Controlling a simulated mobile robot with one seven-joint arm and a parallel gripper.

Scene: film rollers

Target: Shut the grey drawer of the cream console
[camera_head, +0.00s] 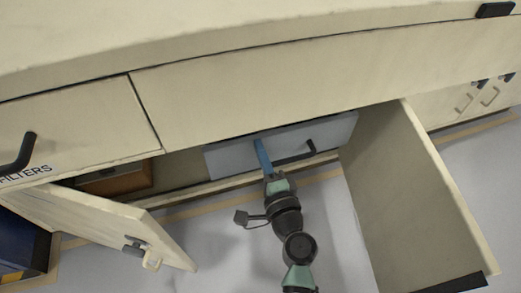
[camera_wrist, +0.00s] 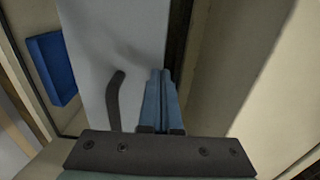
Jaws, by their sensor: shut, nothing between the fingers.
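The cream console (camera_head: 300,75) has a low opening between two swung-out doors. The grey drawer (camera_head: 225,158) shows its flat front in this opening, with a dark bar handle (camera_head: 297,154). I cannot tell how far the drawer stands out. My gripper (camera_head: 258,143) has its blue fingers together and empty, pointing at the grey front, left of the handle in the head view. In the wrist view the closed fingers (camera_wrist: 160,73) lie over or against the grey front (camera_wrist: 85,45), beside the handle (camera_wrist: 113,100); contact is not clear. The drawer's inside is hidden.
The right door (camera_head: 415,190) and left door (camera_head: 110,220) stand open on either side of my arm. A brown box (camera_head: 120,182) sits inside at the left. A blue bin (camera_wrist: 52,68) shows in the wrist view. Grey floor (camera_head: 225,265) is clear between the doors.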

